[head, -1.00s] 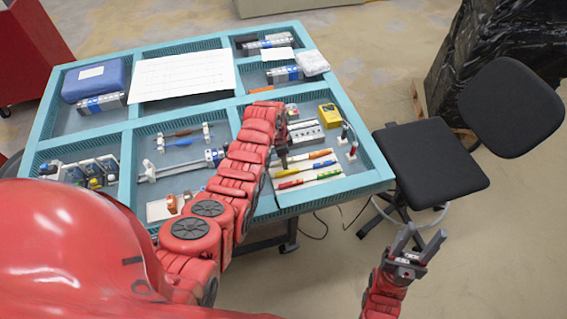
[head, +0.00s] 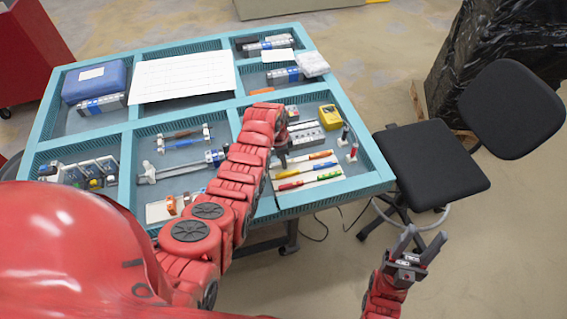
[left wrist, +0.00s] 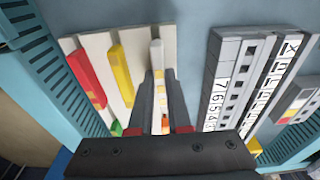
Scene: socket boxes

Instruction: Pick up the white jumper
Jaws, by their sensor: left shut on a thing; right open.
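The white jumper (left wrist: 156,54) stands out between my left gripper's fingers in the left wrist view, over the white holder board (left wrist: 140,50). My left gripper (left wrist: 160,78) is shut on it. In the head view my left gripper (head: 283,163) is at the left edge of the board, and the white jumper cannot be made out there. A yellow jumper (left wrist: 121,75) and a red jumper (left wrist: 87,78) lie to the left of it in the wrist view. My right gripper (head: 416,245) is open and empty, off the table's right front side.
The blue-edged table (head: 330,196) is split into compartments. A grey terminal strip (left wrist: 228,80) lies close to the board. A yellow device (head: 330,117) and small red and black posts (head: 353,150) stand nearby. A black chair (head: 430,165) is to the right.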

